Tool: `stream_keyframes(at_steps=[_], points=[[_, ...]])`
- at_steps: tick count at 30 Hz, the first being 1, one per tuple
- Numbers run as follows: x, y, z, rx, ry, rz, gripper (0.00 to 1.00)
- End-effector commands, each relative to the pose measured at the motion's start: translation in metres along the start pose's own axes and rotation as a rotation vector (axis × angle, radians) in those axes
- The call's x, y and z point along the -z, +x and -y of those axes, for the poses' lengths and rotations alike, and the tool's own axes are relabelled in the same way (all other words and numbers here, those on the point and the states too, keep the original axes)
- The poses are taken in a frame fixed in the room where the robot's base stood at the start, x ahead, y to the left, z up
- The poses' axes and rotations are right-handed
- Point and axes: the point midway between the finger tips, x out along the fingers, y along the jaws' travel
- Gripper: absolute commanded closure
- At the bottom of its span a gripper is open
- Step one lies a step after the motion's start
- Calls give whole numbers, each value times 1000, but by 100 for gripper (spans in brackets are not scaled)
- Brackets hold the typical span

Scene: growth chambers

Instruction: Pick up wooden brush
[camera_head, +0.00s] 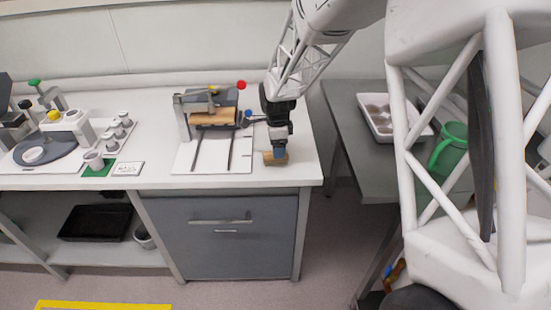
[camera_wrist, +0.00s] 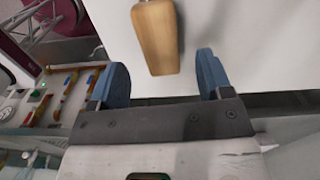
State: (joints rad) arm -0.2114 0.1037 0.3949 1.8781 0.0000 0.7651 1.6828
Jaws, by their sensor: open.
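The wooden brush (camera_head: 275,160) lies on the white counter near its right end; only its small brown body shows below my gripper (camera_head: 279,150) in the head view. In the wrist view the brush (camera_wrist: 158,38) is a tan, rounded wooden piece on the white surface. It runs off the top edge, so its far end is hidden.
A press-like stand (camera_head: 183,118) with a wooden piece (camera_head: 212,118) stands just left of my gripper on the counter. White cups (camera_head: 94,160) and a small card (camera_head: 128,169) are farther left.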

Motion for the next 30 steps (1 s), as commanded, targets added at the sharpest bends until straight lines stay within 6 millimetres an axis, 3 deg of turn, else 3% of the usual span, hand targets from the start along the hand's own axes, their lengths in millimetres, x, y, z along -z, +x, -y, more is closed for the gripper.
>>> stream_keyframes(at_steps=[6,12,30], points=[[0,26,0,-3,0,0,28],[0,40,1,0,0,0,28],[0,42,1,0,0,0,29]])
